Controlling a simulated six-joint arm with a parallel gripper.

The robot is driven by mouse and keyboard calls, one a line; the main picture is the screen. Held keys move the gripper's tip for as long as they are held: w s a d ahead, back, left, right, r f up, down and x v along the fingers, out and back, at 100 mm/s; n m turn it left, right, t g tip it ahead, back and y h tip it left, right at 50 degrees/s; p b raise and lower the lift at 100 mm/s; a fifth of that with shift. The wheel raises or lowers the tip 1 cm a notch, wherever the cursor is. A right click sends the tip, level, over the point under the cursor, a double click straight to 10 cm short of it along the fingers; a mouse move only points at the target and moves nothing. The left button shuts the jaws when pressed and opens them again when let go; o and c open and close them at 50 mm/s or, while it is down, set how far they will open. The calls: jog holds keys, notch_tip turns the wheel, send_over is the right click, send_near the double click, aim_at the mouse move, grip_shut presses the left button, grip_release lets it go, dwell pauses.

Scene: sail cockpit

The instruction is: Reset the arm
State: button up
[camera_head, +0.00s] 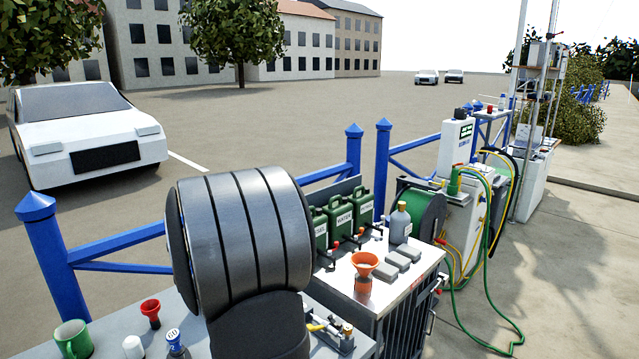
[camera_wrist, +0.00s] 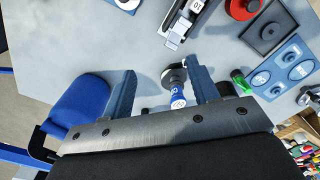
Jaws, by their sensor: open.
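My gripper (camera_wrist: 159,70) shows in the wrist view with its two blue-grey fingers spread apart over a grey worktop (camera_wrist: 90,40). Nothing is gripped. A small blue and white labelled item (camera_wrist: 180,95) with a dark round part appears between the fingers, nearer the right one. I cannot tell how far below the fingertips it is. In the head view, my dark grey arm fills the lower middle and hides part of the bench; the fingers do not show there.
The head view shows a green mug (camera_head: 73,340), a red funnel-like item (camera_head: 150,312) and a blue-topped item (camera_head: 174,342) beside my arm. Green canisters (camera_head: 341,215) and an orange funnel (camera_head: 364,264) stand right. A blue seat (camera_wrist: 82,105) is left in the wrist view.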

jog(key=s+f, duration=0.4)
jog(key=s, duration=0.5)
jog(key=a+f, duration=0.2)
jog(key=a, duration=0.1)
jog(key=s+a+f, duration=0.1)
jog(key=a, duration=0.2)
jog(key=a+f, duration=0.2)
jog(key=a, duration=0.1)
jog(key=shift+s+f, duration=0.3)
jog(key=shift+f, duration=0.05)
jog(key=f, duration=0.1)
jog(key=a+f, duration=0.1)
jog(key=f, duration=0.1)
jog(key=shift+f, duration=0.45)
